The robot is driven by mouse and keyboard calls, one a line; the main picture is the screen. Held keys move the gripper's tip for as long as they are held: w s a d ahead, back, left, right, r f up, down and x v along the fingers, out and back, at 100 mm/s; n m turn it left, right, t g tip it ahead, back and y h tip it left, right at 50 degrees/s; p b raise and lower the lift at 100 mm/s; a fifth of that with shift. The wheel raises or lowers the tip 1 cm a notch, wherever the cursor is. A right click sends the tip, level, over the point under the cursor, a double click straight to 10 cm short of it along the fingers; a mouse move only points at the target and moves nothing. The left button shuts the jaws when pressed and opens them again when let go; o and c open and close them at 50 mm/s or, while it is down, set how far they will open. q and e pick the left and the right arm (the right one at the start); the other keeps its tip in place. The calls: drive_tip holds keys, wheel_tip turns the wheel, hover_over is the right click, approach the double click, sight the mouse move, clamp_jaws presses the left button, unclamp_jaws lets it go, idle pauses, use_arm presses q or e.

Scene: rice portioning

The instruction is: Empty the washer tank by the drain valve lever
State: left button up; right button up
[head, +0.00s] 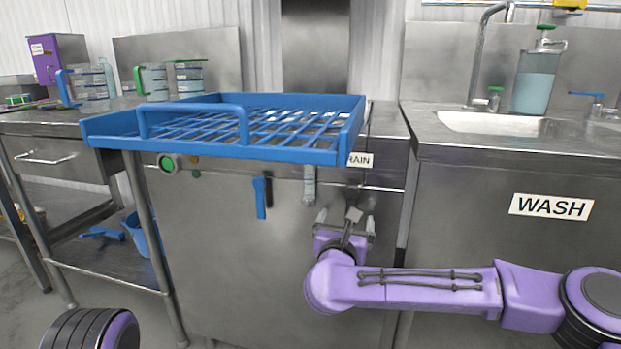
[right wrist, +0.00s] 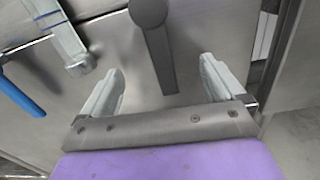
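The steel washer tank front (head: 225,255) stands in the middle of the head view. A DRAIN label (head: 361,160) is on it, partly hidden by a blue rack. Below the label hangs a dark grey lever (head: 352,213). In the right wrist view this lever (right wrist: 160,55) has a round pivot at its top and points down. My right gripper (head: 346,221) is open in front of the lever. In the right wrist view its fingers (right wrist: 162,85) stand on either side of the lever, apart from it. My left gripper is out of view.
A blue wire rack (head: 240,152) juts out above the levers. A blue lever (head: 262,196) and a light grey lever (head: 309,186) hang left of the dark one; the light grey one (right wrist: 66,42) is close to my right gripper. The WASH sink unit (head: 480,205) stands right.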

drive_tip(key=shift+d, duration=0.15)
drive_tip(key=b+v, duration=0.1)
drive_tip(key=v, duration=0.7)
drive_tip(key=shift+b, duration=0.35)
drive_tip(key=shift+r, duration=0.1)
